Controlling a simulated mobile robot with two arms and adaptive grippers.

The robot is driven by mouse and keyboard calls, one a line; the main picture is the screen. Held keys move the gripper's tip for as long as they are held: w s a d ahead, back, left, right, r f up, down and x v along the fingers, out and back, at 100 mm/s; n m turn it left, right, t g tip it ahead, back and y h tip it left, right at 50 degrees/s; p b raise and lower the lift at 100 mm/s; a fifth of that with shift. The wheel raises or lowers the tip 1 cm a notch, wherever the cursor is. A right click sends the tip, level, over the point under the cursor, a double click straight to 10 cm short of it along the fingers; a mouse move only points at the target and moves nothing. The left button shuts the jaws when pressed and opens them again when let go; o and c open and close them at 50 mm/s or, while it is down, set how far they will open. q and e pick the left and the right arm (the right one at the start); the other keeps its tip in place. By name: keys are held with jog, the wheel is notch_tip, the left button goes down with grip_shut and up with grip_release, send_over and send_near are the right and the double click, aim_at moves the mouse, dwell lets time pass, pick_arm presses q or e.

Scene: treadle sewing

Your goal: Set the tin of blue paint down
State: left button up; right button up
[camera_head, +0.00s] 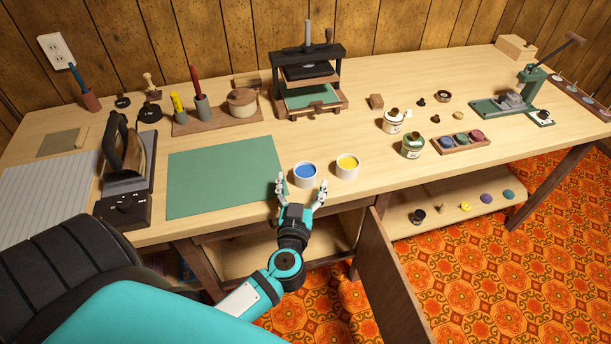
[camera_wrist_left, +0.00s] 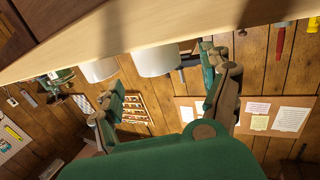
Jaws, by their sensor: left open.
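The tin of blue paint (camera_head: 305,174) is a white round tin with blue paint showing in its open top. It stands upright on the wooden table (camera_head: 372,186) near the front edge, just right of the green mat. My left gripper (camera_head: 301,182) is open at the tin's near side, with one finger toward each side of it. The left wrist view, upside down, shows the white tin (camera_wrist_left: 157,61) beyond and between the spread fingers (camera_wrist_left: 163,72), with a gap around it. My right gripper is not in view.
A tin of yellow paint (camera_head: 347,167) stands close on the right. The green mat (camera_head: 222,176) lies flat on the left. A green-labelled jar (camera_head: 412,146) and a small press (camera_head: 308,82) stand farther back. An open cabinet door (camera_head: 390,275) hangs below the table edge.

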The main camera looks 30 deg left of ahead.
aim_at(304, 179)
pick_arm(q)
jog(key=shift+b+x, duration=0.45)
jog(key=shift+x, duration=2.35)
jog(key=shift+d, duration=0.1)
jog(key=c, duration=1.6)
